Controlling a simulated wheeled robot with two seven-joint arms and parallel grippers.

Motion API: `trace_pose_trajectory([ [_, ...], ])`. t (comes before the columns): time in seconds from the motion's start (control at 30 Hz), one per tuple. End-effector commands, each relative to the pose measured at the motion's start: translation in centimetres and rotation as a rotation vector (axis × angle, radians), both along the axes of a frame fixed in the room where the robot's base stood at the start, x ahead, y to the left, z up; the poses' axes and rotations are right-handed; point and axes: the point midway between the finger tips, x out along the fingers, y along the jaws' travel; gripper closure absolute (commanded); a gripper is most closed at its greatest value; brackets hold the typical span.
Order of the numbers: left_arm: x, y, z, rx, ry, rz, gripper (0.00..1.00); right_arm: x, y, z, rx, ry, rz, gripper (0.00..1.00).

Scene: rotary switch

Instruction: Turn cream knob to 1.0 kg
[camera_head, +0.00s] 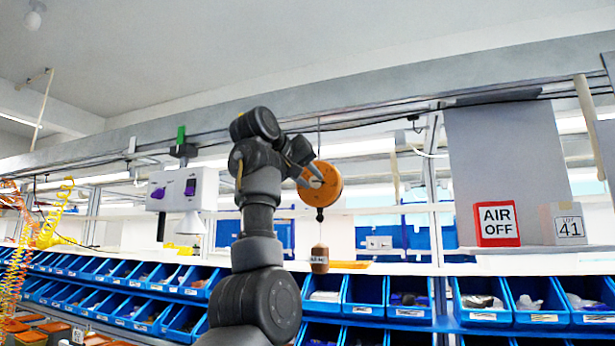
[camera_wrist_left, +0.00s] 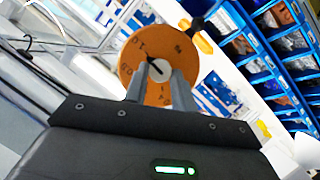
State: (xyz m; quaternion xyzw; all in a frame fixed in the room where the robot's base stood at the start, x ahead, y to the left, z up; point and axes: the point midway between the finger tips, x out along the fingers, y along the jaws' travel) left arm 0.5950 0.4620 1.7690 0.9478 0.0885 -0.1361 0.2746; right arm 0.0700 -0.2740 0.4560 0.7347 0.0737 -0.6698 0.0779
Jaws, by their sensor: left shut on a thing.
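An orange round dial (camera_head: 326,186) hangs from a cable under the overhead rail, and its face shows in the left wrist view (camera_wrist_left: 150,45). Black marks run around the face, too small to read surely. The cream knob (camera_wrist_left: 159,69) sits at the dial's centre, with a dark pointer line toward the upper left in that view. My left gripper (camera_head: 312,176) is shut on the knob, with one finger on each side of it in the left wrist view (camera_wrist_left: 160,82). In the head view my gripper hides the knob. My right gripper is not in view.
A brown weight (camera_head: 319,259) hangs below the dial. A white box with purple controls (camera_head: 182,189) hangs left. An AIR OFF sign (camera_head: 496,223) and a LOT 41 card (camera_head: 570,224) stand right. Blue bins (camera_head: 411,311) line the shelves below.

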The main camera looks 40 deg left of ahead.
Motion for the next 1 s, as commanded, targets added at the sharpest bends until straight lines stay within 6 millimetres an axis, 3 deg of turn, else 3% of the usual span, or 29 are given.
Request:
trace_pose_trajectory([
  [0.3,0.13,-0.11,-0.22,0.098,0.043,-0.001,0.97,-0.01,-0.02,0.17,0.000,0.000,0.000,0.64],
  [0.8,0.14,-0.12,-0.24,0.113,0.049,-0.001,0.97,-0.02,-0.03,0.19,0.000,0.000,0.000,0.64],
  [0.83,0.14,-0.12,-0.24,0.113,0.049,-0.001,0.73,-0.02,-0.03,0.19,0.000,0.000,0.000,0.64],
  [1.0,0.10,-0.12,-0.14,0.112,0.045,-0.001,0.52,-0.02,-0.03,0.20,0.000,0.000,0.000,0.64],
])
